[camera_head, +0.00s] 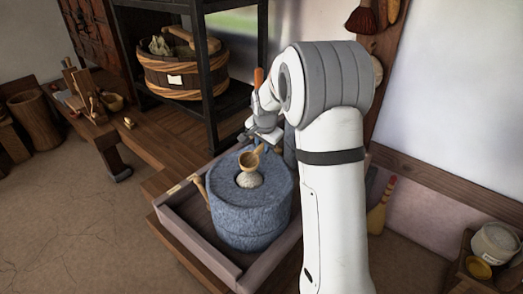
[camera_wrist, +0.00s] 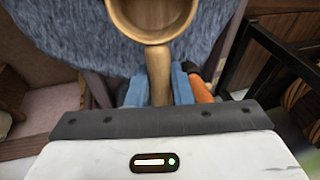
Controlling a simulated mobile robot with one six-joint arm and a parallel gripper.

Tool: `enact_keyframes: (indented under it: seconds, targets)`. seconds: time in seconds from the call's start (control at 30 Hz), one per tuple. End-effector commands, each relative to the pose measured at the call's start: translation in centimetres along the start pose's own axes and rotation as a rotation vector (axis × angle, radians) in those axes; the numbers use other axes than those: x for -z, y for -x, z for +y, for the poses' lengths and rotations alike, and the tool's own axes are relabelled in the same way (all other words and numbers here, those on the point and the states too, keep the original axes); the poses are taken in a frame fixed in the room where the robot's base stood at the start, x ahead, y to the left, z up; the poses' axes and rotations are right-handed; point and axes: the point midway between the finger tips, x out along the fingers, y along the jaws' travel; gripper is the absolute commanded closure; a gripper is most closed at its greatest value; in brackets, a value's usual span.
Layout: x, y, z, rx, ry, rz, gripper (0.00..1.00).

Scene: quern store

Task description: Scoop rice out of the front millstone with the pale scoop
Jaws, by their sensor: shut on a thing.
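The front millstone (camera_head: 250,222) is a round blue-grey stone standing in a wooden tray (camera_head: 196,233). A mound of pale rice (camera_head: 249,180) shows in the hole in its top. My gripper (camera_head: 263,143) is shut on the handle of the pale wooden scoop (camera_head: 249,160). In the wrist view the handle of the scoop (camera_wrist: 150,20) runs between the blue fingers of my gripper (camera_wrist: 158,88). The bowl is over the stone, close above the rice; I cannot tell whether they touch. The visible part of the bowl's inside looks empty.
A black shelf frame (camera_head: 209,95) with a wooden tub (camera_head: 180,75) stands behind the millstone. A low bench (camera_head: 90,110) with small wooden things is at the left. A wooden handle (camera_head: 200,186) sticks out at the millstone's left. The floor at front left is clear.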

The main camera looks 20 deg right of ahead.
Motion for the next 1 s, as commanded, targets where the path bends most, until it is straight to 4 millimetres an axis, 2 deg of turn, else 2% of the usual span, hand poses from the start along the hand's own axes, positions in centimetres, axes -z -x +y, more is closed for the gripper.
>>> enact_keyframes:
  seconds: [1.0]
  targets:
    - [-0.49,-1.01,0.3,0.156,0.002,0.156,1.0]
